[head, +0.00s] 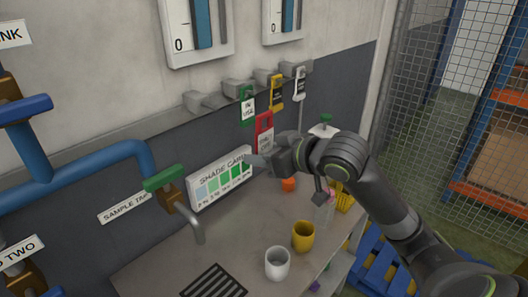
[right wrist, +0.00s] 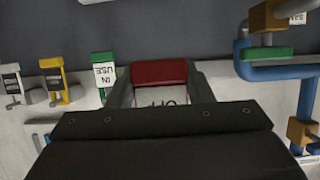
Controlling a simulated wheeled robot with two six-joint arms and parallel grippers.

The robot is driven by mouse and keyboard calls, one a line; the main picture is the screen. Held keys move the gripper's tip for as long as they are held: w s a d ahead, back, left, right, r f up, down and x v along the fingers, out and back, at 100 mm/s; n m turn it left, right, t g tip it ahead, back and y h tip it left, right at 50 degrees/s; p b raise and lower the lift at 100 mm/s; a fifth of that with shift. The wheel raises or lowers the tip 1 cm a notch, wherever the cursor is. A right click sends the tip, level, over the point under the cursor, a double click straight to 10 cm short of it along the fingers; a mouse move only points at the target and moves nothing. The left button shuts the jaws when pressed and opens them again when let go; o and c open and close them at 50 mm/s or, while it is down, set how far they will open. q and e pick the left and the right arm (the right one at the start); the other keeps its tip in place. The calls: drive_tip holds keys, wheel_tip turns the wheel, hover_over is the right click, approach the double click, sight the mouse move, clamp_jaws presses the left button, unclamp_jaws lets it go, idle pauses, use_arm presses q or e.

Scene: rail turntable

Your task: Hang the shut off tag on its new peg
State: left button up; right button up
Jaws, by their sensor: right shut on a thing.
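The red shut off tag (head: 264,128) has a white lower part, and its lettering is only partly readable in the right wrist view (right wrist: 160,72). My right gripper (head: 266,157) is shut on it, in front of the dark wall and below the peg rail. A peg at the left end of the rail (head: 196,101) is bare. The green IN USE tag (head: 247,105), a yellow tag (head: 276,92) and a white tag (head: 299,84) hang along the rail to the right. The red tag is apart from the pegs. My left gripper is not in view.
A shade card (head: 220,178) stands against the wall on the bench (head: 220,240). A sample tap (head: 172,193) with blue pipes is at left. A white cup (head: 278,263) and a yellow cup (head: 303,236) stand on the bench. A mesh fence (head: 440,120) is at right.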

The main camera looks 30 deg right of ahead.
drive_tip(key=s+d+p, duration=0.2)
drive_tip(key=s+p, duration=0.2)
drive_tip(key=s, duration=0.2)
drive_tip(key=shift+s+d+r+p, duration=0.2)
drive_tip(key=shift+s+p, duration=0.1)
drive_tip(key=shift+p, duration=0.05)
idle(0.6)
